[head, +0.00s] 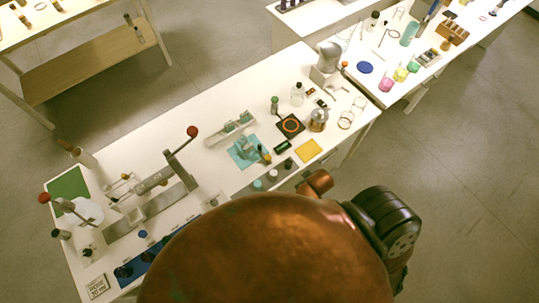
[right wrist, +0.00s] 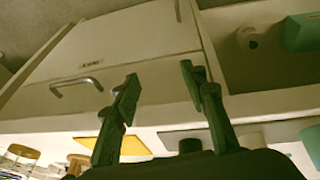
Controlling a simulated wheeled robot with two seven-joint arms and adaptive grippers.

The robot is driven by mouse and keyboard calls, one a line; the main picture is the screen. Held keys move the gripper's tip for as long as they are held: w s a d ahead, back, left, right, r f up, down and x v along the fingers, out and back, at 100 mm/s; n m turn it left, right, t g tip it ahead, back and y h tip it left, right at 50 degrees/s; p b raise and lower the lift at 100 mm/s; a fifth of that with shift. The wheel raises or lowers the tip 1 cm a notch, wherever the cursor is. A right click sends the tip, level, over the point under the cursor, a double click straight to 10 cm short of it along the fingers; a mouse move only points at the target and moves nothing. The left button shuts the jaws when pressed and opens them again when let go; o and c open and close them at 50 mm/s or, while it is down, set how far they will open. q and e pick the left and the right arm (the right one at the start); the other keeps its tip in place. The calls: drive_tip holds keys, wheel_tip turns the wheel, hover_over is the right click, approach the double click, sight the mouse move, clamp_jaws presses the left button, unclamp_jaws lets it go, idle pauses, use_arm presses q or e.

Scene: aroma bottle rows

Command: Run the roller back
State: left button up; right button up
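In the head view a metal press-like device (head: 155,203) lies on the left part of the white table. It has a long flat bed, a cylinder-like part (head: 152,182) that may be the roller, and a lever with a red knob (head: 192,131). I cannot tell for sure which part is the roller. My right gripper (right wrist: 158,84) shows in the right wrist view with its two dark fingers apart and nothing between them. It is in front of a pale cabinet front, away from the device. My left gripper is in neither view.
The white table also holds a yellow mat (head: 308,150), a teal mat (head: 243,153), a glass bottle (head: 297,94) and a blue tray along its near edge. The right wrist view shows a drawer handle (right wrist: 76,85). My copper body hides the table's near middle.

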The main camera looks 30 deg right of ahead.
drive_tip(key=w+d+r+n+t+h, duration=0.3)
drive_tip(key=w+r+n+t, duration=0.65)
drive_tip(key=w+r, duration=1.3)
drive_tip(key=w+a+r+n+t+y, duration=0.4)
drive_tip(key=a+r+n+y, duration=0.7)
drive_tip(key=r+n, duration=0.35)
drive_tip(key=s+a+f+n+g+y, duration=0.3)
drive_tip(key=a+n+g+y, duration=0.2)
drive_tip(key=a+n, duration=0.6)
drive_tip(key=n+g+h, duration=0.7)
drive_tip(key=n+g, duration=0.4)
drive_tip(key=n, duration=0.3)
approach(268, 157)
drive_tip(key=shift+h, duration=0.3)
drive_tip(key=x, duration=0.8)
drive_tip(key=shift+a+f+p, duration=0.3)
drive_tip(key=shift+a+p, duration=0.1)
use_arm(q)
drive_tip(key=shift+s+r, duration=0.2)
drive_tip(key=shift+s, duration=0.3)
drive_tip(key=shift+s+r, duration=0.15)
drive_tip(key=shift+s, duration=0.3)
